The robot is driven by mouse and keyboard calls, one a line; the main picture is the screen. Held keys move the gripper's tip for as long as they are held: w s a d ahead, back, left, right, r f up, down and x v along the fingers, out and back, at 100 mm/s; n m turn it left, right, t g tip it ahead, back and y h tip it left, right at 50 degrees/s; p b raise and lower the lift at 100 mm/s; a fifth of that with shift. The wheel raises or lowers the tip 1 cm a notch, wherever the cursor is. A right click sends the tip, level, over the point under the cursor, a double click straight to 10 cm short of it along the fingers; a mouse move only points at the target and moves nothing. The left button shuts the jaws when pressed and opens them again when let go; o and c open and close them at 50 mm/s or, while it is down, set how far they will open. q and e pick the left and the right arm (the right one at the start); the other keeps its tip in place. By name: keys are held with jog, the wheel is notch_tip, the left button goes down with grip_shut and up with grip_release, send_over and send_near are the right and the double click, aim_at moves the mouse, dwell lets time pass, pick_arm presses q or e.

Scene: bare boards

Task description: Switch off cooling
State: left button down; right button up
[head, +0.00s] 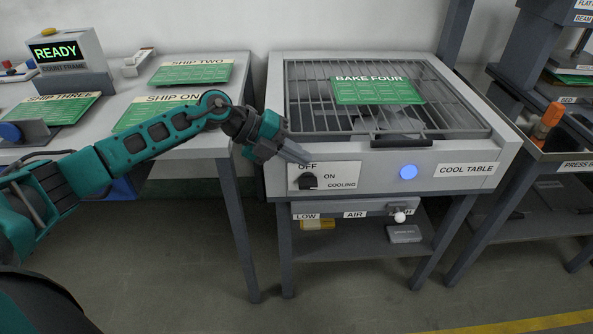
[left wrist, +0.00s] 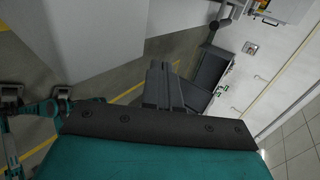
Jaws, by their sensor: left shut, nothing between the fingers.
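The cool table (head: 385,190) stands in the middle of the head view. Its front has a white cooling plate (head: 341,173) marked OFF above and ON to the right of a black switch knob (head: 307,181). I cannot tell which mark the knob points to. A round blue light (head: 408,172) glows right of the plate. My left gripper (head: 306,161) is shut and empty, its tips just above the knob by the OFF label; I cannot tell whether they touch anything. Its fingers also show in the left wrist view (left wrist: 160,85), where the knob is not visible. My right gripper is not in view.
A green BAKE FOUR board (head: 376,90) lies on the table's grille, behind a dark handle (head: 401,141). Below is an AIR strip (head: 355,214) with a white knob (head: 400,217) near its right end. A bench with green boards (head: 192,72) stands left, a press bench right.

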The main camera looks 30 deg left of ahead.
pick_arm(q)
notch_tip(320, 180, up, 11)
jog(key=a+p, duration=0.1)
jog(key=p, duration=0.1)
jog(key=shift+s+r, duration=0.2)
jog(key=shift+s, duration=0.15)
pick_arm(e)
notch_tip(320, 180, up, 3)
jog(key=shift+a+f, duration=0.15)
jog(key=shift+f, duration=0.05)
pick_arm(q)
jog(key=shift+a, duration=0.1)
